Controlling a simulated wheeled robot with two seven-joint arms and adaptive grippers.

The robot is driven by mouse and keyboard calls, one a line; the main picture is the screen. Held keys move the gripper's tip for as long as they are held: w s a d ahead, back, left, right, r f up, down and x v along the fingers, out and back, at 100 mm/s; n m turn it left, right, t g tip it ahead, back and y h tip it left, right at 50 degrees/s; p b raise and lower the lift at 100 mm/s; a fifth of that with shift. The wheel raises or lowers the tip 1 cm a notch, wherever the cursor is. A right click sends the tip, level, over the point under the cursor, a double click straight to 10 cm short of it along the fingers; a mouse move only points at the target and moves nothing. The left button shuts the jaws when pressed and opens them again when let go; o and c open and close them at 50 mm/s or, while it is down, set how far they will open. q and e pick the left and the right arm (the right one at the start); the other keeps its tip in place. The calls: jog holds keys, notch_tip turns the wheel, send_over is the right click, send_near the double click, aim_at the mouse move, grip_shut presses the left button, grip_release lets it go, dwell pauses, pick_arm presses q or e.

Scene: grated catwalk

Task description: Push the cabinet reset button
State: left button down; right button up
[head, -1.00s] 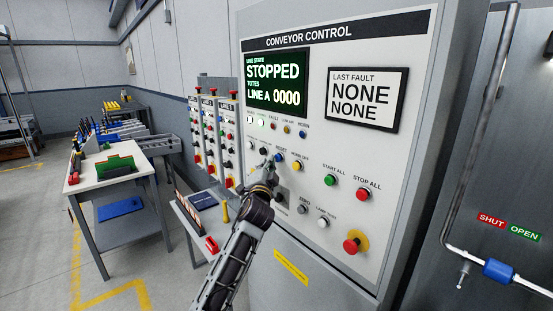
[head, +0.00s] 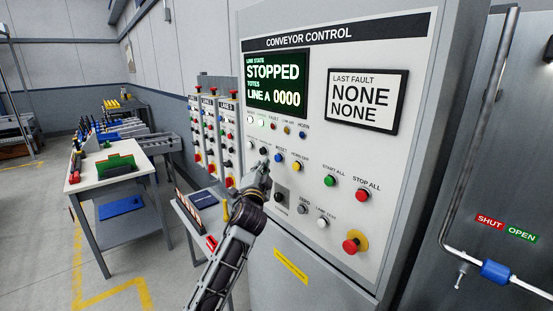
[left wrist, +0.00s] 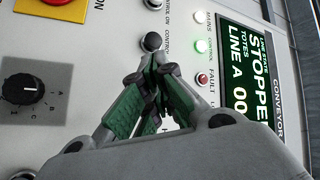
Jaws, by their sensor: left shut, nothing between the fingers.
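The reset button is a blue button (head: 280,157) under a RESET label on the grey conveyor control cabinet (head: 440,60). My left gripper (head: 265,165) is in front of the panel, just left of and below the blue button in the head view, and does not cover it there. The gripper is shut and empty. In the left wrist view its fingertips (left wrist: 158,60) point at the panel just below a black button (left wrist: 152,41); the blue button is hidden there. I cannot tell whether the tips touch the panel. My right gripper is not in view.
A yellow button (head: 297,166) is right of the blue one. A black selector (head: 281,196), a green START ALL button (head: 330,181) and a red STOP ALL button (head: 362,195) are nearby. A red mushroom button (head: 352,245) is lower right. The screen (head: 276,80) reads STOPPED.

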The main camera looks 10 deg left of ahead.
pick_arm(q)
jog(key=s+a+p, duration=0.1)
jog(key=s+a, duration=0.1)
jog(key=shift+s, duration=0.35)
dwell(0.7)
